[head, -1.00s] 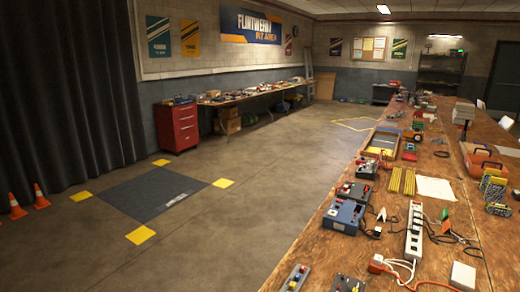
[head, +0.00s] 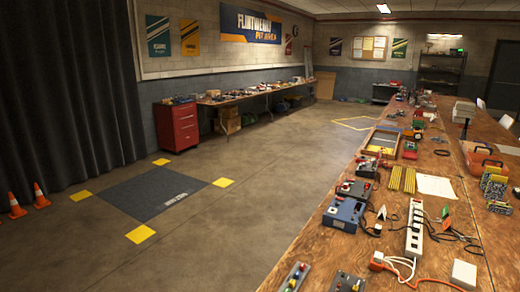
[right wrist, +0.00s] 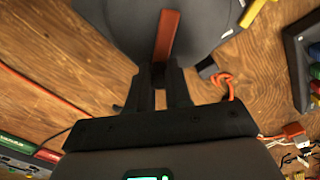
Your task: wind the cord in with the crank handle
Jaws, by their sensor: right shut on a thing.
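In the right wrist view, a dark grey rounded reel (right wrist: 205,28) fills the top middle, with a red-orange crank arm (right wrist: 166,36) on it. My right gripper (right wrist: 161,72) is shut at the near end of this arm, on the crank handle. The handle itself is mostly hidden between the dark fingers. An orange cord (right wrist: 40,92) runs across the wood at the left. A small orange hook-shaped piece (right wrist: 224,80) shows just right of the fingers. Neither gripper shows in the head view, and my left gripper is in no view.
A long wooden bench (head: 312,236) at the right carries a blue box (head: 343,213), a white power strip (head: 414,228) and an orange cord (head: 432,281). In the wrist view, a dark tray (right wrist: 298,62) with coloured parts stands at the right. The floor left of the bench is open.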

